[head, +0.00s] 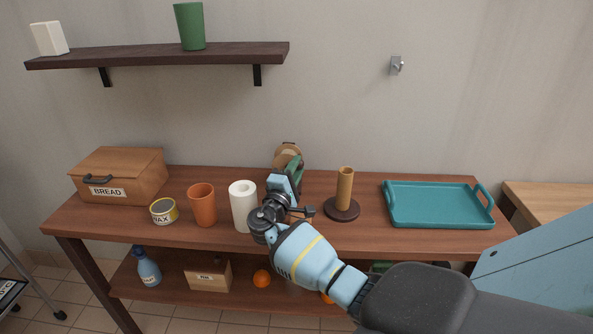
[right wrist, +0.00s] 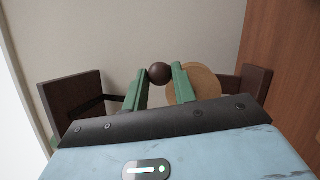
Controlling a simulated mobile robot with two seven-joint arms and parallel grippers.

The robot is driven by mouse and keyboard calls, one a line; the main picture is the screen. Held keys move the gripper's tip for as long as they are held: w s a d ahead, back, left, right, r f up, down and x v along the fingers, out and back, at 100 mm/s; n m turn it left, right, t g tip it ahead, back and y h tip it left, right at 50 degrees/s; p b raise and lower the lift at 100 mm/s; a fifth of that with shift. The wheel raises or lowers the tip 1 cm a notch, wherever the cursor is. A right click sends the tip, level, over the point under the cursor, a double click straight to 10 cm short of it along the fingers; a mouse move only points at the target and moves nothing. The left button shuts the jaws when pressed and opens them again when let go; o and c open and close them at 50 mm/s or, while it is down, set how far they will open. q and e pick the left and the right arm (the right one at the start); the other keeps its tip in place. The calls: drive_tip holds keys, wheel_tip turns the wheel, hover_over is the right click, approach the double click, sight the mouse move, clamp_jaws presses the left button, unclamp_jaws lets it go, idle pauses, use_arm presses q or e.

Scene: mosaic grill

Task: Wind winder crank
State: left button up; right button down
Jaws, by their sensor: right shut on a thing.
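The winder (head: 286,154) stands at the back of the wooden table, near the middle. Its round tan wooden disc shows above my gripper in the head view, and also in the right wrist view (right wrist: 206,82). My right gripper (head: 296,167) reaches in over the table with its green fingers at the winder. In the right wrist view, the crank's dark brown round knob (right wrist: 159,73) sits between the two green fingertips, which are shut on it. The rest of the crank and the winder's base are hidden by my gripper and wrist. My left gripper is not in view.
A white roll (head: 243,207) stands close to the left of my wrist, with an orange cup (head: 202,206) beyond. A wooden post on a round base (head: 343,207) stands to the right. A teal tray (head: 436,217) lies farther right. A shelf (head: 160,56) hangs above left.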

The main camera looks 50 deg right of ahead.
drive_tip(key=shift+r, duration=0.1)
drive_tip(key=c, duration=1.1)
unclamp_jaws()
drive_tip(key=shift+c, duration=0.2)
drive_tip(key=v, duration=0.7)
drive_tip(key=shift+a+b, duration=0.3)
drive_tip(key=shift+b, duration=0.1)
drive_tip(key=shift+s, duration=0.1)
